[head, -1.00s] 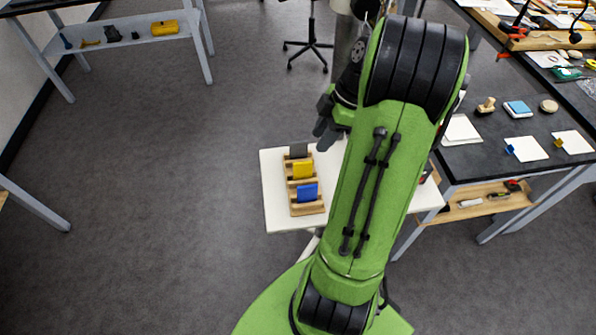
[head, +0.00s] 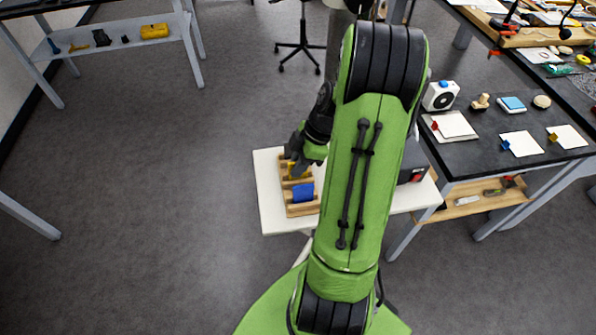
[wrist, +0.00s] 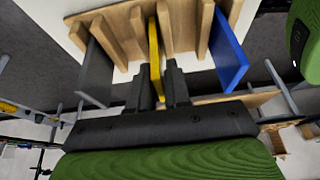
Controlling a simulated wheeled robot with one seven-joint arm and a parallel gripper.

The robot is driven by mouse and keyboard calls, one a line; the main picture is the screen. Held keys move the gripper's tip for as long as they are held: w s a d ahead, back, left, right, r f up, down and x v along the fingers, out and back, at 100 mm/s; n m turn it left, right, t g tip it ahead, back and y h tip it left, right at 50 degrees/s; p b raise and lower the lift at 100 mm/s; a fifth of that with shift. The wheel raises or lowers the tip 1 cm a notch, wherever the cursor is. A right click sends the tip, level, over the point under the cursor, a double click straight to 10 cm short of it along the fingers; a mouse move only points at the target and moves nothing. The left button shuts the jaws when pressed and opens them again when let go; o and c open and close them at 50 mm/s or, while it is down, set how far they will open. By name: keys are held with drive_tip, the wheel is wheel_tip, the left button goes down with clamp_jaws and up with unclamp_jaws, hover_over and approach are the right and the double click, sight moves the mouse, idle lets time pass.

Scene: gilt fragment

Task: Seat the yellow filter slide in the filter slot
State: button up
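The yellow filter slide (wrist: 154,50) stands upright in a wooden rack (wrist: 181,22), between a dark grey slide (wrist: 95,72) and a blue slide (wrist: 229,50). In the head view the yellow slide (head: 293,170) shows partly below my gripper (head: 300,155). In the wrist view my gripper (wrist: 160,85) has one finger on each side of the yellow slide. The fingers are very close to its faces; I cannot tell whether they press on it. No filter slot is clearly visible. A dark device (head: 412,172) on the white table (head: 270,205) is mostly hidden behind my arm.
The blue slide (head: 302,192) stands in the rack's front part. A dark workbench (head: 480,140) at the right holds a white device (head: 440,96), pads and small blocks. A shelf (head: 120,45) at the far left holds another yellow object (head: 154,31). Open floor lies left.

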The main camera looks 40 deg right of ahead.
clamp_jaws()
drive_tip(key=shift+r, duration=0.1)
